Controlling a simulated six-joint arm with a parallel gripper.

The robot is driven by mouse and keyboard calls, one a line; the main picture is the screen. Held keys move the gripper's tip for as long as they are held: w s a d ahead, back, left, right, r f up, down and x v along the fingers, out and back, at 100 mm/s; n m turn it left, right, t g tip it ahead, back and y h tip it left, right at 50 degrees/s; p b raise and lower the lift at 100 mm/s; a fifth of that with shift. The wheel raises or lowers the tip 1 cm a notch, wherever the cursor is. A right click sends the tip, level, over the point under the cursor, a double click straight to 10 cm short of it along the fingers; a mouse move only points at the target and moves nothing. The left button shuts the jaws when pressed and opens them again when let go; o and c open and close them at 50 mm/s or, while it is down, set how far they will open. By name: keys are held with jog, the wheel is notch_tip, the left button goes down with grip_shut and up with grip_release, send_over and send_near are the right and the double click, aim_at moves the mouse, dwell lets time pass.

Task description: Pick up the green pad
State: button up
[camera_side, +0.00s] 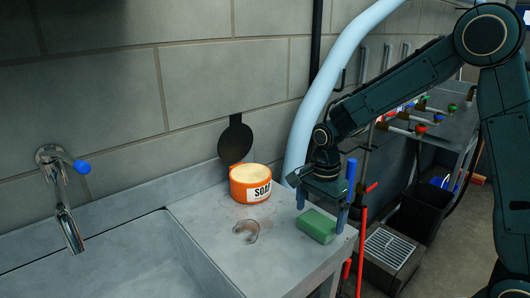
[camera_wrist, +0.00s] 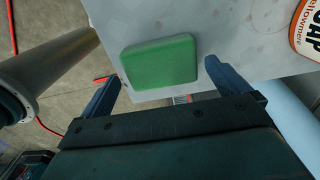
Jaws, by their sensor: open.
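The green pad (camera_side: 317,226) is a small green block lying flat on the grey counter near its right front corner. It also shows whole in the wrist view (camera_wrist: 160,63), close to the counter edge. My gripper (camera_side: 322,208) is open and empty, above and beside the pad, with one blue finger behind its left end and the other at its right. In the wrist view my gripper (camera_wrist: 160,88) has its fingers spread wider than the pad, with the tips just short of the pad's lower corners. I cannot tell whether a finger touches it.
An orange soap tub (camera_side: 250,184) stands at the back of the counter (camera_side: 205,222). A sink basin (camera_side: 110,262) with a tap (camera_side: 62,205) is at the left. The counter's edge drops off right of the pad.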

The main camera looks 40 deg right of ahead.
jog(key=shift+f, duration=1.45)
jog(key=shift+c, duration=0.4)
jog(key=c, duration=0.7)
